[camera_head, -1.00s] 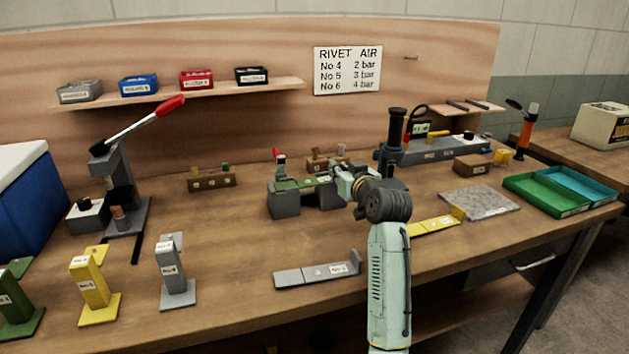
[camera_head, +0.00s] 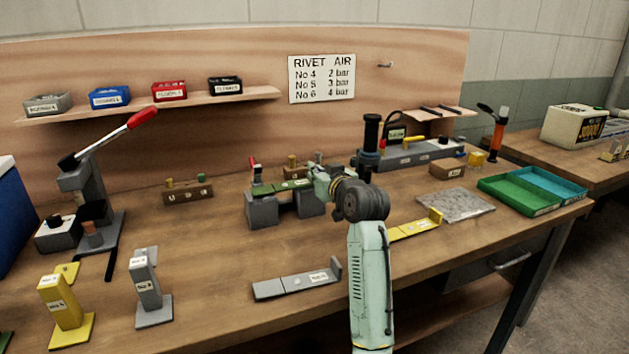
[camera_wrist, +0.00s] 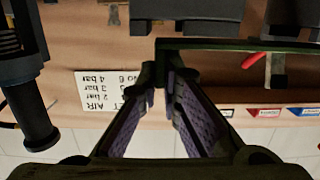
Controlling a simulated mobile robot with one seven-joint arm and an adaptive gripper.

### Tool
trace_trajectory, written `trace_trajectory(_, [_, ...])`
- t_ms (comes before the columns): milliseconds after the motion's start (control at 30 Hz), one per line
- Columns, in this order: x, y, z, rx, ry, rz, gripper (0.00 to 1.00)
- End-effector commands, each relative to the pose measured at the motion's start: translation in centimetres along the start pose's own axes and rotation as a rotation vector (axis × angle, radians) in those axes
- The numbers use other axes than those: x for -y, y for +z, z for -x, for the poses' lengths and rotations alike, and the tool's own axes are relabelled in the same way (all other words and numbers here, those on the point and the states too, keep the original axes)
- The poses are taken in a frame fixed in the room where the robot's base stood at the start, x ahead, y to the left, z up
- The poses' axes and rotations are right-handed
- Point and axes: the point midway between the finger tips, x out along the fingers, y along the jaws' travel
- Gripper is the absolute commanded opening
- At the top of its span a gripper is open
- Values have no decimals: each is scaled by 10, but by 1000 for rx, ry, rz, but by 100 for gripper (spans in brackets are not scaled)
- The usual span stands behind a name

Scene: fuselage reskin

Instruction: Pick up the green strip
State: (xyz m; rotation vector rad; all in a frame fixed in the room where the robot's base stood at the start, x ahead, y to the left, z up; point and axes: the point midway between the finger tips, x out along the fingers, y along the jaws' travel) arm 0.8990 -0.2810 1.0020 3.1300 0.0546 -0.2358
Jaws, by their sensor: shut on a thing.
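The green strip (camera_head: 280,187) lies level over two grey blocks (camera_head: 262,211) in the head view. In the wrist view the strip (camera_wrist: 240,45) is a dark bar, with an upturned end between the fingertips. My gripper (camera_head: 318,178) is at the strip's right end; in the wrist view my gripper (camera_wrist: 160,76) is shut on that end. The strip sits at or just above the block tops; I cannot tell whether it touches them. My wrist and arm hide part of the area to the right.
A grey strip (camera_head: 297,284) lies in front and a yellow strip (camera_head: 415,229) to the right. A wooden rivet block (camera_head: 188,193) stands behind left. A black upright tool (camera_head: 371,140) rises close behind my wrist. The bench between the grey stand (camera_head: 149,290) and grey blocks is clear.

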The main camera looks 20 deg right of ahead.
Motion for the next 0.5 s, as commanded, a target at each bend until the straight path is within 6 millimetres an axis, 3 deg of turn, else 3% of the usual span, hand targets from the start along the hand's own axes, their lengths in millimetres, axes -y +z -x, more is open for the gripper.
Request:
trace_trajectory(167, [-1,-19,7,-3,1,1,0])
trace_trajectory(500, [-5,-12,93,-6,5,2,0])
